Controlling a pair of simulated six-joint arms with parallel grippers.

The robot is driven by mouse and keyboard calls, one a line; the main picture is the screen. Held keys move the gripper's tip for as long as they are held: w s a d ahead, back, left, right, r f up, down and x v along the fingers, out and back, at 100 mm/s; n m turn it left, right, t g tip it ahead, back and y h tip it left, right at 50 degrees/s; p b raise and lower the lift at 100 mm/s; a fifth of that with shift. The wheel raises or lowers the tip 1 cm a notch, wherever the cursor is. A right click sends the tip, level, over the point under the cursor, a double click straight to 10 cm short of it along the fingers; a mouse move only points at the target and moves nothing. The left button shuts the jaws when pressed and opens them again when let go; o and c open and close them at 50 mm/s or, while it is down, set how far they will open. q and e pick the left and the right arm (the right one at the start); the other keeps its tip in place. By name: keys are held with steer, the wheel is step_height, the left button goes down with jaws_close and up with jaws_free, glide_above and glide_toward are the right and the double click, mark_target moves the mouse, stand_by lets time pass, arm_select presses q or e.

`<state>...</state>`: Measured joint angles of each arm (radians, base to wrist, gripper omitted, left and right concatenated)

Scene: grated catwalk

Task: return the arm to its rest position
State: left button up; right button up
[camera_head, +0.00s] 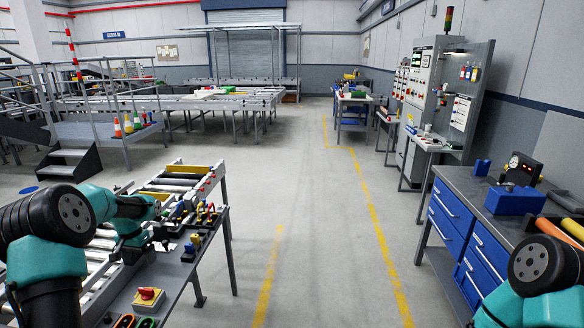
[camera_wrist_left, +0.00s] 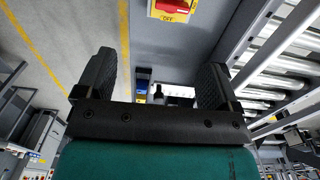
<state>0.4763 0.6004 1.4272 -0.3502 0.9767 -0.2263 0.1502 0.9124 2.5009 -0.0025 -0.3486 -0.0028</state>
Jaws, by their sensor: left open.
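My left arm, teal and black, comes in from the left in the head view, bent over the roller conveyor. My left gripper (camera_head: 160,246) is above the grey panel beside the rollers, small and partly hidden by the arm. In the left wrist view the left gripper (camera_wrist_left: 154,75) has its two black fingers wide apart, with nothing held between them. My right arm, also teal and black, shows only in part at the lower right of the head view; its gripper is out of view.
A red-and-yellow switch (camera_head: 148,296) is on the grey panel near the left gripper. Colored fittings (camera_head: 195,213) stand on the panel just beyond. The middle floor is clear.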

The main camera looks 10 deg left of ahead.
arm_select(q)
steer(key=s+d+f+h, duration=0.1)
steer(key=s+d+f, duration=0.1)
steer(key=d+f, duration=0.95)
steer(key=s+d+f+h, duration=0.2)
steer(key=d+f, duration=0.7)
steer(key=d, duration=0.5)
steer(key=s+d+f, duration=0.2)
steer(key=s+d, duration=0.5)
steer(key=s, duration=0.2)
steer(key=s+d+f+n, duration=0.1)
steer(key=s+d+f, duration=0.2)
steer(key=s+d, duration=0.5)
steer(key=shift+s+d+t+h, duration=0.25)
steer(key=shift+s+t+h, duration=0.05)
steer(key=shift+s, duration=0.4)
